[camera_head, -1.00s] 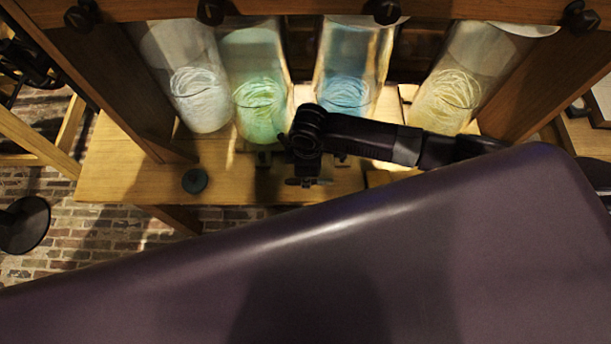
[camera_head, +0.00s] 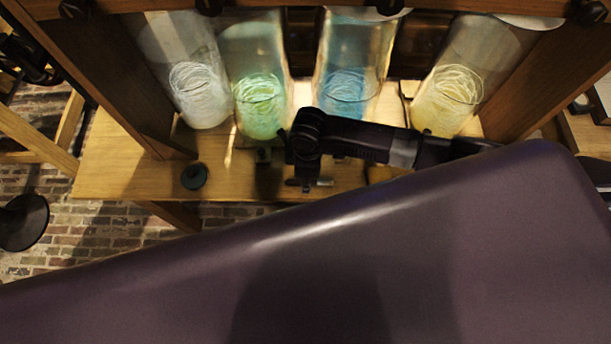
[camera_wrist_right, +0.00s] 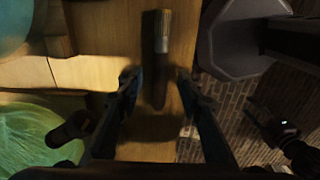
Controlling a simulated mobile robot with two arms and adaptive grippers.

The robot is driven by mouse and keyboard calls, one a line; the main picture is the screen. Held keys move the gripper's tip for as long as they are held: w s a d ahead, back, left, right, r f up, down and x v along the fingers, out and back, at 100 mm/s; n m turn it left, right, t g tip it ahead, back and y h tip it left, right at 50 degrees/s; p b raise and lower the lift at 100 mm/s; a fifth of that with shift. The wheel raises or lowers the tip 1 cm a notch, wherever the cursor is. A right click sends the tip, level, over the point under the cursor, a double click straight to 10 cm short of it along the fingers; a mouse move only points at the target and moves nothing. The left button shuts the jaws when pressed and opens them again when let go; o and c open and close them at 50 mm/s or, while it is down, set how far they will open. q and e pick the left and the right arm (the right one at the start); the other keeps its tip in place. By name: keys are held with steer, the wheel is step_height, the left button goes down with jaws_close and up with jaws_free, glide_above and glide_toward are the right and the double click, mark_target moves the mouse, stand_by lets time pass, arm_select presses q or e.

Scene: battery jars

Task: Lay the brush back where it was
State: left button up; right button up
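The brush (camera_wrist_right: 162,35), with a dark handle and a pale metal band, lies along the wooden bench board in the right wrist view. Its band end shows faintly in the head view (camera_head: 325,183). My right gripper (camera_wrist_right: 158,78) is over the board, with its fingers apart on either side of the handle. I see a gap on each side, and no finger touches the handle. In the head view my right gripper (camera_head: 306,183) is in front of the green and blue jars. My left gripper is not in view.
Tall clear jars with white (camera_head: 200,95), green (camera_head: 260,105), blue (camera_head: 346,92) and yellow (camera_head: 447,100) contents stand along the back. A dark round lid (camera_head: 194,176) lies on the bench (camera_head: 115,165) at left. The bench's front edge drops to a brick floor (camera_head: 100,228).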

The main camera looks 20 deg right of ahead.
steer(key=shift+r, duration=0.1)
step_height(320, 180, up, 12)
steer(key=shift+d, duration=0.2)
steer(key=shift+s, duration=0.1)
